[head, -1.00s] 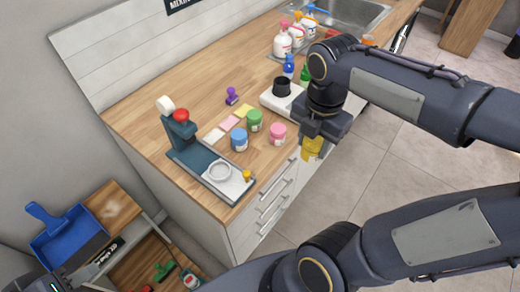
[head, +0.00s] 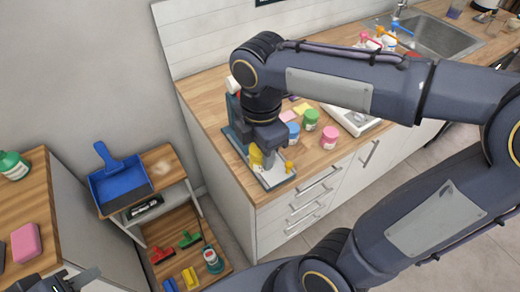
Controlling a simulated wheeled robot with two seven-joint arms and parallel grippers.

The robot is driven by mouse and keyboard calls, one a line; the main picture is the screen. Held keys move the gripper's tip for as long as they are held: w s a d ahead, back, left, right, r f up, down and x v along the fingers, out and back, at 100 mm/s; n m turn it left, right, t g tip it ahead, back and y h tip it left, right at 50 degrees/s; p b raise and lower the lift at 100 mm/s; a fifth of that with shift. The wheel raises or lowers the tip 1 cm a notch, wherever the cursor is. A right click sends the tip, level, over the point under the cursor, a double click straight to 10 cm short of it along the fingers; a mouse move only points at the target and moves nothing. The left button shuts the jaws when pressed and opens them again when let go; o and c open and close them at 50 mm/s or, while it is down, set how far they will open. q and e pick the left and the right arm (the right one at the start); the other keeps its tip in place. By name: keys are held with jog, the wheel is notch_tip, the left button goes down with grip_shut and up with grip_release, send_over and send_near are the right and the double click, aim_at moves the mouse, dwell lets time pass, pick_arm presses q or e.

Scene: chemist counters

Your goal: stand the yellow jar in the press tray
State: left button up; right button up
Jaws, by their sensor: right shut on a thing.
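The yellow jar (head: 256,155) is in my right gripper (head: 264,144), which is shut on it. The jar looks upright and is over or at the press tray (head: 274,180); I cannot tell whether it touches it. The tray is the pale plate at the front of the dark teal press (head: 235,138). My gripper and the jar hide its round seat, and my wrist hides most of the press column. A small yellow piece (head: 289,166) is at the tray's right edge. My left gripper (head: 72,283) is partly in view at the bottom left corner, away from the counter; its opening is unclear.
Blue (head: 293,133), green (head: 311,119) and pink (head: 329,137) jars stand right of the press. The wall is close behind the press. A shelf with a blue dustpan (head: 118,182) stands to the left.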

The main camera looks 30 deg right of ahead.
jog(key=w+d+f, duration=0.2)
jog(key=w+d+f+p, duration=0.1)
jog(key=w+d+f, duration=0.1)
jog(key=w+f, duration=0.1)
jog(key=w+d+f, duration=0.2)
jog(key=w+f, duration=0.1)
jog(key=shift+w, duration=0.2)
jog(key=f, duration=0.3)
jog(key=shift+w+d+f, duration=0.1)
jog(key=shift+w+f, duration=0.15)
jog(key=shift+f, duration=0.1)
jog(key=shift+f, duration=0.3)
jog(key=o, duration=1)
jog(key=shift+c, duration=0.2)
